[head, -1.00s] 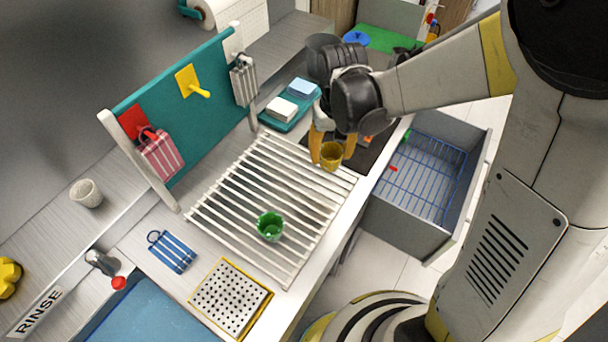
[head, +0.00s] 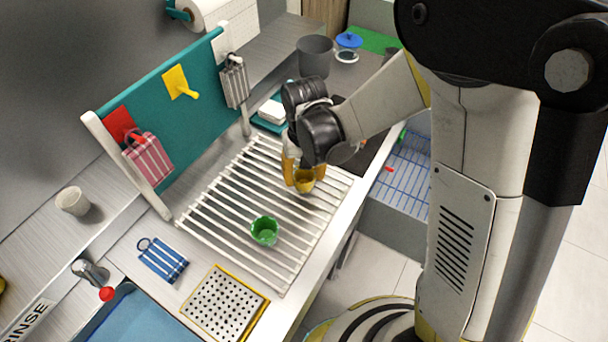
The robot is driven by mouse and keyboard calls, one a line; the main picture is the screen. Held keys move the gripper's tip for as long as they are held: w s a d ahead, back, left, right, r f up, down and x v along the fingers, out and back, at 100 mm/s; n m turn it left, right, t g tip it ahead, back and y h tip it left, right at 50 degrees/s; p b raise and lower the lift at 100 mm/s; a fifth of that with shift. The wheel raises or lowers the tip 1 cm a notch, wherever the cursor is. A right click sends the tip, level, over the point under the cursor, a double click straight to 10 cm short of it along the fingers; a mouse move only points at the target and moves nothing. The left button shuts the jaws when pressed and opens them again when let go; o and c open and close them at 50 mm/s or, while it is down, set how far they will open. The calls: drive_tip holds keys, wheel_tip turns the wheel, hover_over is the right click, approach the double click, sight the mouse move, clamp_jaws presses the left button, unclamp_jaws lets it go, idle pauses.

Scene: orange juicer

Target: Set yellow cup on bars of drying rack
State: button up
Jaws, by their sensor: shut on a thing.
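The yellow cup (head: 304,181) is held upright in my gripper (head: 300,172), over the upper right part of the white drying rack (head: 215,211). The gripper's yellow fingers are shut on the cup. The cup's base is close to the bars; I cannot tell if it touches them. A green cup (head: 264,231) stands on the bars nearer the front, to the left of the yellow cup. My wrist hides part of the rack's far corner.
A perforated yellow-edged tray (head: 225,302) and a blue striped cloth (head: 163,260) lie in front of the rack. A teal board (head: 180,105) with hanging cloths stands behind it. An open drawer with a blue wire rack (head: 404,178) is at right.

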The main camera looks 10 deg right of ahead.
drive_tip(key=o, duration=1.2)
drive_tip(key=shift+f, duration=0.1)
drive_tip(key=shift+c, duration=0.2)
wheel_tip(320, 180, up, 13)
drive_tip(key=p, duration=0.4)
drive_tip(key=s+d+r+m+t, duration=0.1)
drive_tip(key=s+d+r+t, duration=0.6)
drive_tip(key=d, duration=0.6)
drive_tip(key=s+r, duration=0.2)
drive_tip(key=s, duration=0.1)
drive_tip(key=shift+s+r, duration=0.25)
drive_tip(key=shift+r, duration=0.1)
